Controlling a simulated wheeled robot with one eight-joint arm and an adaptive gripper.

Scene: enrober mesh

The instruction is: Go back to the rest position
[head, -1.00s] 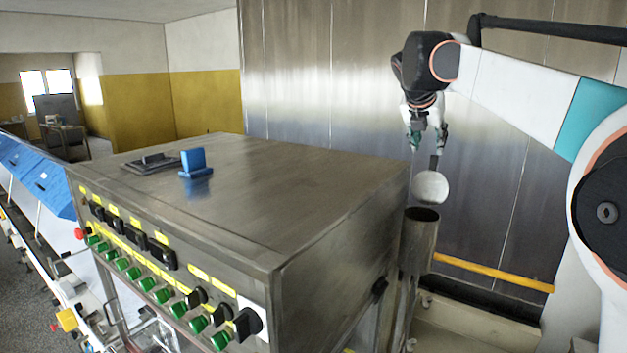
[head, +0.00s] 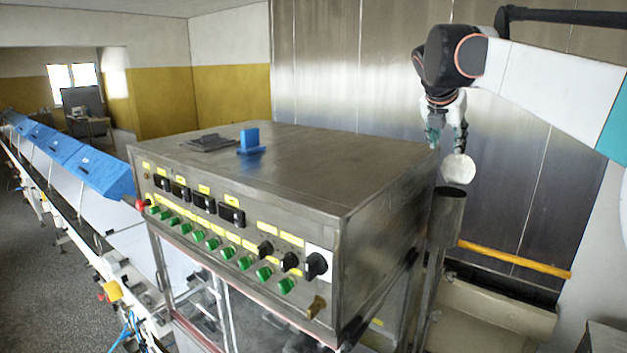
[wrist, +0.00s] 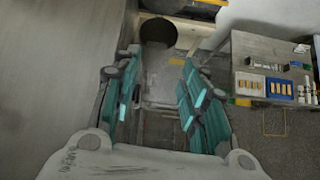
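My gripper (head: 446,146) hangs below the wrist of my white arm at the right of the head view, pointing down. In the wrist view its two teal fingers (wrist: 160,108) are spread apart, with nothing held between them. In the head view the fingertips are close to a pale round disc (head: 458,169) above a metal post; I cannot tell whether they touch it. The disc is not clear in the wrist view. My arm is stretched out from the right edge of the picture.
A steel control cabinet (head: 300,165) with knobs and green buttons stands left of my gripper. A blue block (head: 249,138) is on its top. The hollow metal post (head: 440,235) rises beside it. A steel wall (head: 390,60) stands behind. A conveyor with blue covers (head: 85,165) runs at left.

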